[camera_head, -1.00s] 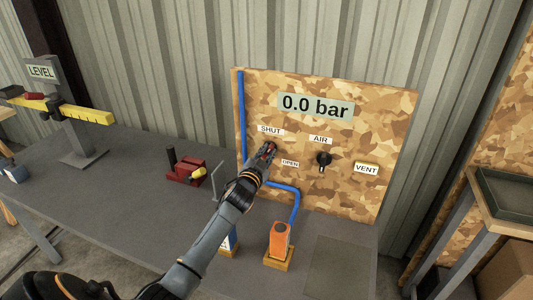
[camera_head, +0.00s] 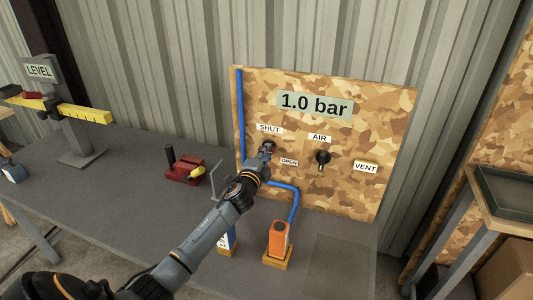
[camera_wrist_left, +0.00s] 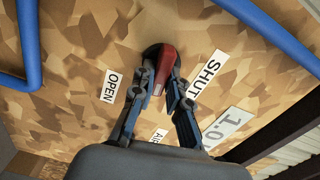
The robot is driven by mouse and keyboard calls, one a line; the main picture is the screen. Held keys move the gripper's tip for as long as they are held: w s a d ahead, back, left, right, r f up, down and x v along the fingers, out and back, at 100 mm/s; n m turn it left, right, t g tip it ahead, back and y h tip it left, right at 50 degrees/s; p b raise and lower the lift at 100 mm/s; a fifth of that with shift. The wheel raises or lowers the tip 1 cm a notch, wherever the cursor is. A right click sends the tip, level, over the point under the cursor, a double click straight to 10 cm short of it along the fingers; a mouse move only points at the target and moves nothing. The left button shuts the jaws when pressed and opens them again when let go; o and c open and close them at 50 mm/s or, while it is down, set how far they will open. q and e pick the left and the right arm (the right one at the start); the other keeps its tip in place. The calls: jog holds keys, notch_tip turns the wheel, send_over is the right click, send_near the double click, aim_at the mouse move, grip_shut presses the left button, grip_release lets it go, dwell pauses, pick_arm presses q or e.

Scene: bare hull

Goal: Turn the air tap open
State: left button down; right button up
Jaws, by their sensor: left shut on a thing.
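A red tap handle (camera_wrist_left: 166,66) sits on the camouflage-patterned board (camera_head: 350,190), between the SHUT label (camera_head: 269,128) and the OPEN label (camera_head: 289,161). My left gripper (camera_head: 267,148) is shut on this handle. In the left wrist view its two fingers (camera_wrist_left: 162,88) lie on either side of the red handle, which is partly hidden by them. In the head view the gripper covers most of the handle. The display (camera_head: 315,104) reads 1.0 bar. A black knob (camera_head: 323,157) sits under the AIR label (camera_head: 320,138). My right gripper does not show.
A VENT label (camera_head: 366,168) is at the board's right. A blue hose (camera_head: 295,208) runs down to an orange block (camera_head: 279,238) on the bench. A red device (camera_head: 184,171) and a LEVEL stand (camera_head: 78,135) are at left. The grey bench front is mostly clear.

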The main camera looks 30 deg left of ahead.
pick_arm(q)
jog(key=shift+m, duration=0.8)
jog(key=shift+f, duration=0.1)
jog(key=c, duration=1.3)
grip_release()
jog(key=shift+s, duration=0.1)
jog(key=v, duration=1.1)
jog(key=shift+s, duration=0.4)
